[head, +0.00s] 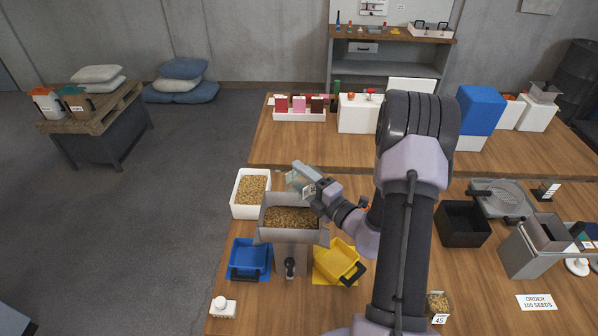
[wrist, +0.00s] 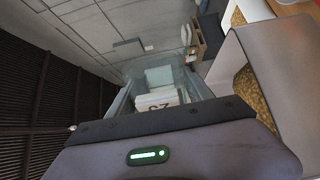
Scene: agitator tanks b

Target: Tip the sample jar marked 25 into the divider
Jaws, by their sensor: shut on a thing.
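My gripper (head: 304,177) is shut on a clear sample jar (head: 294,181) above the back edge of the divider (head: 262,226). In the wrist view the jar (wrist: 160,77) lies between the fingers, and its white label (wrist: 157,99) reads 25, turned over. The jar looks tilted. I see no seeds in it, but its inside is only partly visible. The divider is a grey open hopper on a stand, with tan seeds (head: 291,217) in it. It also shows at the right of the wrist view (wrist: 275,65).
A blue bin (head: 248,257) and a yellow bin (head: 338,260) flank the divider's stand. A white tub of seeds (head: 239,208) stands close behind left. A jar marked 45 (head: 438,306) is at the front right. A black box (head: 461,224) stands further right.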

